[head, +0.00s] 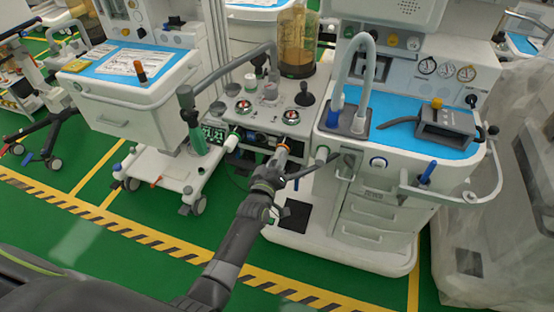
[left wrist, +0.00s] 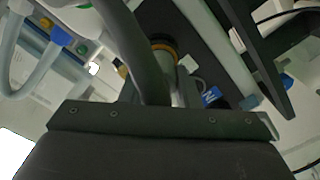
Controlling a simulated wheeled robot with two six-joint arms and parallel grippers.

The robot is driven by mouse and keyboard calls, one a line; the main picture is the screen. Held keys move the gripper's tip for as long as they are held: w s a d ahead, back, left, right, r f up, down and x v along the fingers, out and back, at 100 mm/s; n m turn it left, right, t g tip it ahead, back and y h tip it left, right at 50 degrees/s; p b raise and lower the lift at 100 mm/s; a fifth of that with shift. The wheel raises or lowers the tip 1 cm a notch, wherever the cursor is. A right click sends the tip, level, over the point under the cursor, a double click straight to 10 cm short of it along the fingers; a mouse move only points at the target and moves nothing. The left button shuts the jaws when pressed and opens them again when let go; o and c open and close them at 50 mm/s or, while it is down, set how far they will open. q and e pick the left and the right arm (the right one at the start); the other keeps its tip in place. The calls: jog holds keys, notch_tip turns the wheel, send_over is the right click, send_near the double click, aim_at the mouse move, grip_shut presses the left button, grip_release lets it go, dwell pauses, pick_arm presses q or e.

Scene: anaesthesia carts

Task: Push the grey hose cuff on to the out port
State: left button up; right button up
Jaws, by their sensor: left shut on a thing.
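My left gripper (head: 280,168) is at the front of the middle machine's block, below its top panel. It is shut on a grey hose part, which I take to be the grey hose cuff; the jaws hide most of it. Just above the jaws is a port with an orange ring (head: 283,147), close to or touching the held part; I cannot tell which. In the left wrist view a thick grey hose (left wrist: 140,55) crosses in front of a yellow-orange ring (left wrist: 163,46). A blue label (left wrist: 211,95) with white letters sits beside it. My right gripper is not in view.
A cart with drawers (head: 370,210) stands close on the right. Green floor (head: 130,225) is free at the front left.

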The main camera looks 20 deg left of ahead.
pick_arm(q)
jog(key=o, duration=1)
jog(key=shift+w, duration=0.1)
jog(key=s+p, duration=0.1)
jog(key=s, duration=0.4)
jog(key=s+p, duration=0.2)
jog(key=s, duration=0.4)
jog(key=s+p, duration=0.2)
jog(key=s, duration=0.4)
jog(key=shift+s+a, duration=0.25)
